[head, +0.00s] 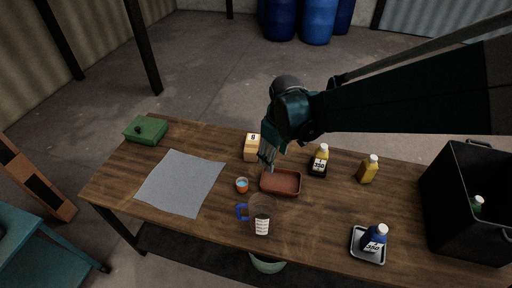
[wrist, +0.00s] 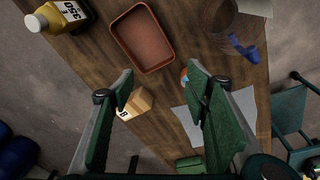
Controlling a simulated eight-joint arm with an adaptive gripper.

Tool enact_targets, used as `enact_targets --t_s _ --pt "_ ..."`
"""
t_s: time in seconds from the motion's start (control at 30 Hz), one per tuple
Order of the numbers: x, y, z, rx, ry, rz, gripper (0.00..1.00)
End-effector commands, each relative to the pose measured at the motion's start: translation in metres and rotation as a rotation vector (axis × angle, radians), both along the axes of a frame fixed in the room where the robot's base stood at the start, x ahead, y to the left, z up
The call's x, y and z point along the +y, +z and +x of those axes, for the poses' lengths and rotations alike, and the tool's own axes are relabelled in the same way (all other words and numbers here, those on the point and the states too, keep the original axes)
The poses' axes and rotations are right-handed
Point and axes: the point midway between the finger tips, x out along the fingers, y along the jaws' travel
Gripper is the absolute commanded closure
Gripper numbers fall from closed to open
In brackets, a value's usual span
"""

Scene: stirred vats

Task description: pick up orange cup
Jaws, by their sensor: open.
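The small orange cup (head: 242,185), with something blue inside, stands upright on the wooden table, left of the reddish-brown tray. In the wrist view the cup (wrist: 184,76) shows only as a sliver beside the right finger, which hides most of it. My gripper (head: 267,160) is above the table, up and to the right of the cup in the head view, near the tray and the tan box. In the wrist view its two fingers (wrist: 160,72) are spread wide with nothing between them. The gripper is apart from the cup.
The reddish-brown tray (head: 280,182), a clear jug with a blue handle (head: 260,220) and a tan box (head: 251,147) surround the cup. A grey sheet (head: 180,182) lies left. Bottles, including a yellow one (head: 369,169), and a black bin (head: 465,205) are right.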

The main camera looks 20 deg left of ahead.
Motion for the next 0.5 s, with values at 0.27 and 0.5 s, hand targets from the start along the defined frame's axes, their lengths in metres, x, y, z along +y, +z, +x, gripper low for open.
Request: enact_targets --t_s 0.27,0.5 --pt "0.053 -0.042 0.0 0.046 0.133 -0.037 0.53" --pt "0.094 -0.08 -0.005 0.084 0.243 -0.068 0.53"
